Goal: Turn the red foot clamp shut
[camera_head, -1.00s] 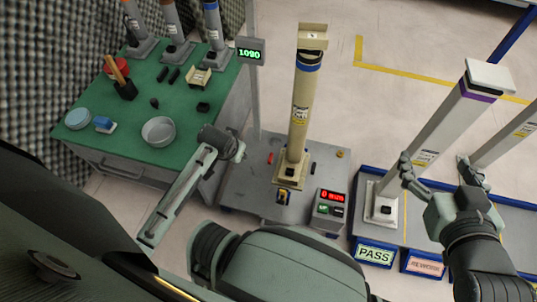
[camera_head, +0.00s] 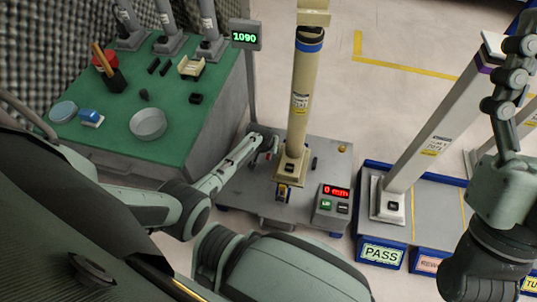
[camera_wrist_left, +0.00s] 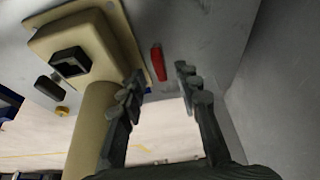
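The red foot clamp (camera_wrist_left: 158,62) shows in the left wrist view as a small red handle on the grey plate. It lies beside the beige foot (camera_wrist_left: 85,50) of the beige column (camera_head: 303,105). My left gripper (camera_wrist_left: 158,84) is open, with the red clamp seen in the gap between its fingertips; it does not appear gripped. In the head view the left gripper (camera_head: 266,142) is low over the plate, just left of the column foot, and partly hides the clamp. My right gripper (camera_head: 508,85) is raised at the right edge, in front of the grey column; its finger opening is unclear.
The grey test plate (camera_head: 250,190) carries a control box (camera_head: 333,203) reading 0 mm. A display (camera_head: 245,35) reads 1090. A green table (camera_head: 180,125) with a bowl and tools is left. A grey column (camera_head: 440,125) stands on the PASS platform at right.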

